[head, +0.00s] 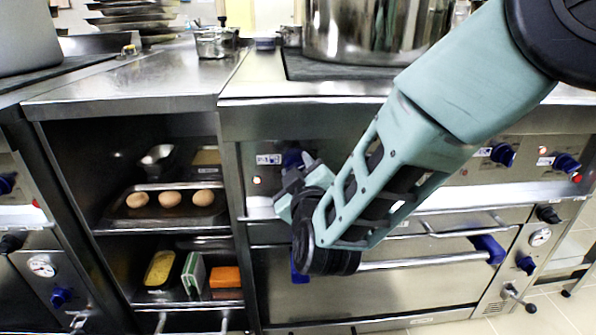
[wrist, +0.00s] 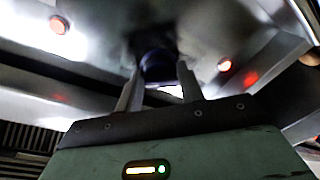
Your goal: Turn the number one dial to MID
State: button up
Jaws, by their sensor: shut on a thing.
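The dial at the left of the stove's front panel is dark blue (head: 292,158). It sits just right of a small white label (head: 268,159) whose text is too small to read. My gripper (head: 300,173) is at this dial, with its fingers on either side of it. In the wrist view the dark dial (wrist: 158,66) shows between the two fingertips (wrist: 157,75), and the gripper is shut on it. The dial's pointer and its setting marks are hidden or too dark to read.
More blue dials (head: 502,154) are on the panel at right. A large steel pot (head: 375,30) stands on the stove above. The oven handle (head: 420,258) runs below my arm. An open shelf at left holds a tray (head: 177,214) with eggs.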

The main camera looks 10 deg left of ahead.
jog(key=m+b, duration=0.4)
jog(key=m, duration=0.3)
jog(key=m+t+h+b, duration=0.1)
jog(key=m+b, duration=0.2)
jog(key=m, duration=0.4)
jog(key=m+h+b, duration=0.1)
jog(key=m+b, duration=0.3)
jog(key=m, duration=0.4)
jog(key=shift+f+t+b, duration=0.25)
jog(key=shift+t+b, duration=0.05)
jog(key=shift+t, duration=0.1)
jog(key=shift+m, duration=0.3)
jog(key=o, duration=1)
jog(key=shift+c, duration=0.2)
jog(key=shift+a, duration=0.1)
jog(key=shift+s+r, duration=0.1)
jog(key=shift+s, duration=0.05)
jog(key=p+v, duration=0.4)
jog(key=v, duration=1.3)
